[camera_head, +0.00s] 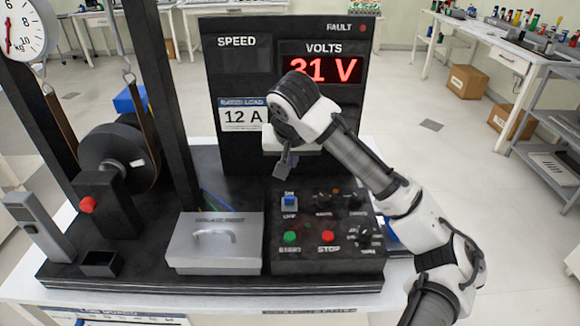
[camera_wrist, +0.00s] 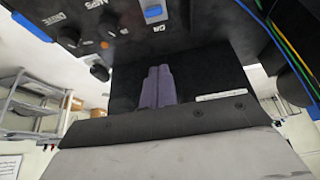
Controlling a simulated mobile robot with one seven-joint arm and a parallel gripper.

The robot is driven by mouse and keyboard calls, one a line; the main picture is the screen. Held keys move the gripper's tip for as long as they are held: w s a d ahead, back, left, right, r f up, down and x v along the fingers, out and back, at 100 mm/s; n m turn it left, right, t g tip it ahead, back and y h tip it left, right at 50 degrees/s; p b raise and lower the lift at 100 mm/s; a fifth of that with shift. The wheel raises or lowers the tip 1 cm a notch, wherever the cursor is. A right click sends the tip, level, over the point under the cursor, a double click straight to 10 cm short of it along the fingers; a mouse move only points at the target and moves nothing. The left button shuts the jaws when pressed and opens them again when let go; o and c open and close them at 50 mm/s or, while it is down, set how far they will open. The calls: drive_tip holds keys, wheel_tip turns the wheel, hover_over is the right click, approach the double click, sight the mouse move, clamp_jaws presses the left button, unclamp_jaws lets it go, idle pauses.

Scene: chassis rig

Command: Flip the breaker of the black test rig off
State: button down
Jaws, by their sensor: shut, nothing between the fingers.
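The black test rig (camera_head: 315,258) stands on a white bench, with a control panel at its front right. A blue switch (camera_head: 289,201) sits at the panel's upper left, with small lettering I cannot read surely. It also shows in the wrist view (camera_wrist: 153,11) at the top edge. I cannot tell which way it is set, or surely that it is the breaker. My gripper (camera_head: 284,168) is shut and empty, above and behind the blue switch, apart from it. Its fingers (camera_wrist: 156,87) are together in the wrist view.
The panel also has a green START button (camera_head: 290,237), a red STOP button (camera_head: 327,236) and several dark knobs. A grey handled cover (camera_head: 215,243) is left of it. The upright display (camera_head: 233,65) reads 31 V. A black post (camera_head: 163,100) and drum (camera_head: 115,155) stand left.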

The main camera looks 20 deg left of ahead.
drive_tip(key=s+r, duration=0.2)
drive_tip(key=shift+s+d+r, duration=0.25)
drive_tip(key=shift+d+r, duration=0.1)
